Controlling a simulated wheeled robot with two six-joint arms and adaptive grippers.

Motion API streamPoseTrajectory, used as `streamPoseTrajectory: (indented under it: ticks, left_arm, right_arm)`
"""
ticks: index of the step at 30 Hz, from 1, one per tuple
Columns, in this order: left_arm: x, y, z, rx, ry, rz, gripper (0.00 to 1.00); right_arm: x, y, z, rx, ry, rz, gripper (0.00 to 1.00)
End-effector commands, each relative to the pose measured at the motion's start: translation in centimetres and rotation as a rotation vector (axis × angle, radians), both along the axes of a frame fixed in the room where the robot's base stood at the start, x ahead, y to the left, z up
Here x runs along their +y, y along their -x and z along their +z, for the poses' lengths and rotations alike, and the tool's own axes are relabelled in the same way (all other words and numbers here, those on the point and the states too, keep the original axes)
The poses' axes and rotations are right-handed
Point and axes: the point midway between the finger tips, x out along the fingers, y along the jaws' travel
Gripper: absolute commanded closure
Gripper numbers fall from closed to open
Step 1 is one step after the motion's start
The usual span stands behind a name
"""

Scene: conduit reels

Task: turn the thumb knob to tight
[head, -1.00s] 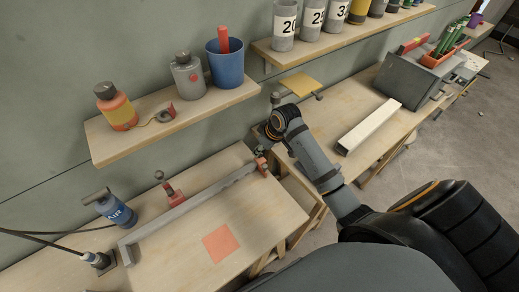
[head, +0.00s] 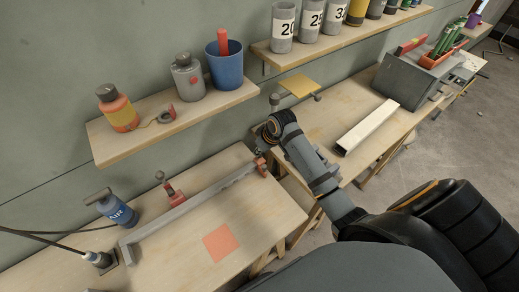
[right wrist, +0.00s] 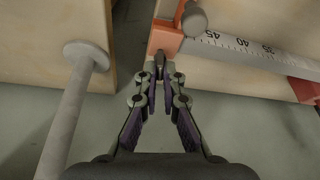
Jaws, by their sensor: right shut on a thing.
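The measuring rail (head: 195,205) lies on the left bench, with a red end bracket (head: 262,167) at its right end. In the right wrist view, the numbered scale (right wrist: 240,43) runs from an orange bracket (right wrist: 165,38) with a grey round-ended handle (right wrist: 194,20). My right gripper (head: 262,153) is at this end of the rail. In the right wrist view, my right gripper (right wrist: 160,68) has its fingertips together on a small dark thumb knob (right wrist: 159,58) beside the bracket. The knob is mostly hidden, so its turn cannot be read. My left gripper is not in view.
A shelf (head: 175,125) with containers hangs above. A white channel (head: 368,127) lies on the right bench. A gap separates the benches.

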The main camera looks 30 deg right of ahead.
Motion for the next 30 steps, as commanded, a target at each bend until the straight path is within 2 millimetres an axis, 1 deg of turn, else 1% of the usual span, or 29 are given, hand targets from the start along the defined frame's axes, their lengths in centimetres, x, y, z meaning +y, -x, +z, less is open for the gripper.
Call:
streamPoseTrajectory:
  ticks: [1,3,6,10,17,18,23,30]
  left_arm:
    - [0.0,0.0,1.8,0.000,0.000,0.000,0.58]
    - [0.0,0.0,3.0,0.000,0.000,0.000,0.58]
    - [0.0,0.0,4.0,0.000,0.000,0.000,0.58]
    - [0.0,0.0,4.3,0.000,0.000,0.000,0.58]
    - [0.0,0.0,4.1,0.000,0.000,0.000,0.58]
    - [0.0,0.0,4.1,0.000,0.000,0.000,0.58]
    - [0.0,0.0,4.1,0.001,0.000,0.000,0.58]
    - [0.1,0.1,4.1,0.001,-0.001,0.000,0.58]
  right_arm:
    - [0.2,0.1,0.8,0.006,-0.004,-0.039,1.00]
    - [0.2,0.1,0.9,0.005,-0.003,-0.103,1.00]
    - [0.2,0.1,0.6,0.004,-0.003,-0.179,1.00]
    - [0.1,0.1,0.2,0.002,-0.001,-0.223,1.00]
    - [0.1,0.0,0.0,0.000,-0.002,-0.226,1.00]
    - [0.1,0.0,0.0,0.000,-0.002,-0.226,0.92]
    - [0.1,0.1,0.0,0.000,-0.001,-0.225,0.71]
    - [0.1,0.0,0.0,0.001,-0.001,-0.224,0.71]
